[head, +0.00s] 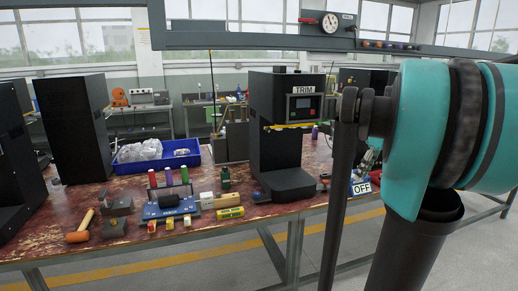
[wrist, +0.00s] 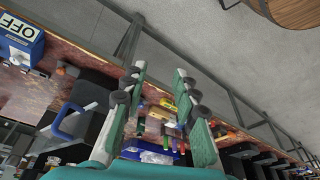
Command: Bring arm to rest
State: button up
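My arm, teal and black, fills the right side of the head view, in front of the bench. My gripper (wrist: 160,74) shows in the wrist view with its two green fingers apart. Nothing is between the fingers. The bench and its contents show past them, turned in the picture. The gripper's fingers cannot be made out in the head view.
The red-topped bench (head: 45,240) holds a black TRIM machine (head: 275,120), a blue bin (head: 182,152) with clear bags, a blue rack (head: 168,208) with coloured cylinders, and a mallet (head: 78,236). An OFF sign (head: 361,188) stands near my arm. Floor (head: 230,272) in front is clear.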

jog(key=s+a+f+m, duration=0.3)
jog(key=s+a+f, duration=0.1)
jog(key=f, duration=0.5)
jog(key=s+a+f+m+t+h, duration=0.1)
jog(key=s+a+f+m, duration=0.1)
jog(key=s+a+f, duration=0.3)
jog(key=s+a+f+m+t+h, duration=0.1)
jog(key=s+a+f+m, duration=0.2)
jog(key=f, duration=1)
jog(key=s+a, duration=0.2)
jog(key=s, duration=0.2)
jog(key=shift+a+m, duration=0.25)
jog(key=shift+m, duration=0.05)
